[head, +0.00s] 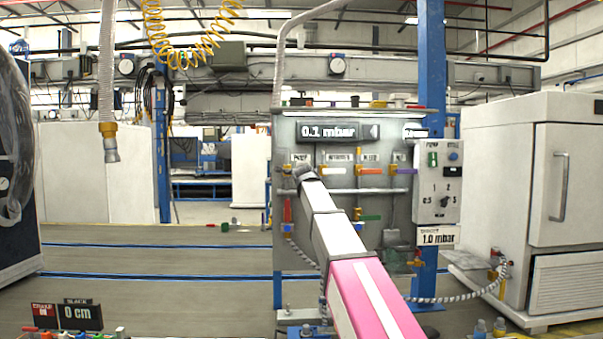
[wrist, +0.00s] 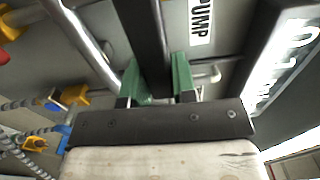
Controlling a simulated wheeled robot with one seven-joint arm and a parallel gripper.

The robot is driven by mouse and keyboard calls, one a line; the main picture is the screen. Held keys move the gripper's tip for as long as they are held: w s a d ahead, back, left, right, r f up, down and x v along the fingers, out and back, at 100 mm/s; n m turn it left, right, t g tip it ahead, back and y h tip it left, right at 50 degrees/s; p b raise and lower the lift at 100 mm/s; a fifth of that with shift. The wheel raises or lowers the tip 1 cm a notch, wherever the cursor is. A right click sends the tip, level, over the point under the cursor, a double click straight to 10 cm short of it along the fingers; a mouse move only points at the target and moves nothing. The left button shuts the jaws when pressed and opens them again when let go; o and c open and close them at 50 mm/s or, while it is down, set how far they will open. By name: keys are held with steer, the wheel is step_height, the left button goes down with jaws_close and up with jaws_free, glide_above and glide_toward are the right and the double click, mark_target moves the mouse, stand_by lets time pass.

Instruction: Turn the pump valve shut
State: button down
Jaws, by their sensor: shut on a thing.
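The valve panel (head: 345,235) stands ahead of me, with the PUMP label (head: 301,157) at its upper left and a display (head: 328,131) reading 0.1 mbar. My gripper (head: 304,173) is at the panel just below that label and hides the pump valve in the head view. In the wrist view, my gripper's green fingers (wrist: 158,78) are shut on a long dark bar, which appears to be the pump valve handle (wrist: 146,35). The PUMP label (wrist: 201,20) is close beside it. The valve body is hidden.
Other valves with coloured handles (head: 370,171) sit to the right on the panel. A control box (head: 437,181) with a dial is beyond them, above a 1.0 mbar sign (head: 437,237). A metal pipe (wrist: 85,40) and yellow fittings (wrist: 72,96) are close to my gripper.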

steer(key=shift+f, duration=0.1)
stand_by(0.3)
steer(key=c, duration=0.9)
jaws_free()
steer(key=s, duration=1)
steer(key=shift+s, duration=0.4)
